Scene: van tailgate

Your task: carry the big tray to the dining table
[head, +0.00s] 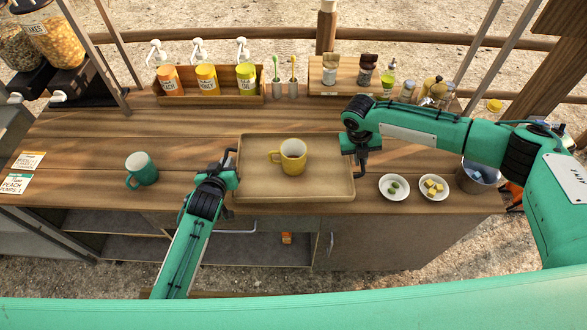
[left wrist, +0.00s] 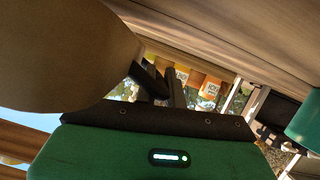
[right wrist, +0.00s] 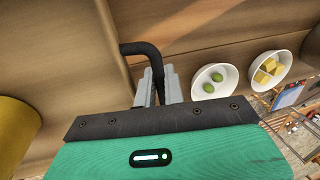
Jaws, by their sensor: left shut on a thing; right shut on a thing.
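The big tray (head: 320,185) is a tan wooden rectangle with raised rims and dark side handles. It appears level on the wooden counter; I cannot tell if it is slightly lifted. A yellow mug (head: 293,157) stands upright on it. My left gripper (head: 230,165) is shut on the tray's left handle. My right gripper (head: 361,163) is shut on the right handle, a dark bent bar (right wrist: 150,55) that shows between its fingers in the right wrist view. The left wrist view shows the left gripper's fingers (left wrist: 162,85) closely. No dining table is identifiable.
A green mug (head: 142,169) stands left of the tray. Two white bowls, one with green items (head: 394,187) and one with yellow cubes (head: 434,187), sit right of it, near a metal bucket (head: 477,177). Pump bottles (head: 206,80) and toothbrush cups (head: 285,88) line the back.

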